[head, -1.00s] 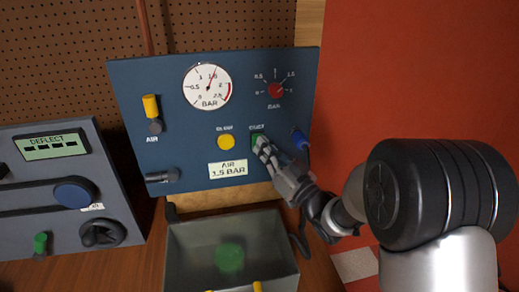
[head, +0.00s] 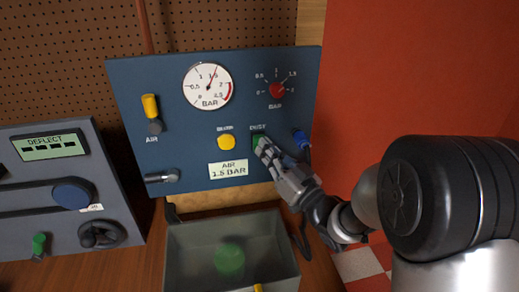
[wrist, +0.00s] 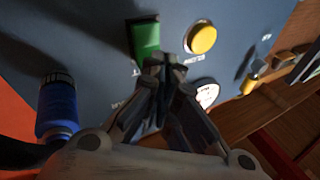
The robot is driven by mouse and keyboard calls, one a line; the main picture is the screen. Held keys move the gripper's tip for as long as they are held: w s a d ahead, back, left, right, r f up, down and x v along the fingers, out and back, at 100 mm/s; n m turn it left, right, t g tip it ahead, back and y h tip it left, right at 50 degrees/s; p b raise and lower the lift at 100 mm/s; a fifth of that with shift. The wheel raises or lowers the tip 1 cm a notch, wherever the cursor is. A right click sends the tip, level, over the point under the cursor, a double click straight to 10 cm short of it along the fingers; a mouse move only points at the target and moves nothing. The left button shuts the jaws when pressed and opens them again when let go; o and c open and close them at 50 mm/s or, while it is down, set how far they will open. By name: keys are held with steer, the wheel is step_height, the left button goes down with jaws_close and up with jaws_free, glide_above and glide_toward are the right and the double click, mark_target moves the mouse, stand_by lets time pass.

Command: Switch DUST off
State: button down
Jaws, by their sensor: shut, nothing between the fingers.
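The DUST switch is a green rocker (head: 256,142) on the blue panel (head: 180,110), under its label. My gripper (head: 264,149) is shut and empty, with its fingertips at the lower right of the green switch and covering part of it. In the wrist view the green switch (wrist: 145,38) is just beyond the closed fingertips (wrist: 163,62). I cannot tell whether the fingertips touch it, or which way the switch is set.
A yellow button (head: 226,142) is left of the switch, and a blue fitting (head: 301,139) is right of it. A red knob (head: 277,91) and a gauge (head: 208,86) are above. A grey bin (head: 187,235) stands below the panel.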

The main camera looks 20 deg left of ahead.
steer(key=s, duration=0.1)
steer(key=s+d+r, duration=0.1)
steer(key=s+d, duration=0.1)
steer(key=shift+s+r, duration=0.1)
steer(key=shift+r, duration=0.25)
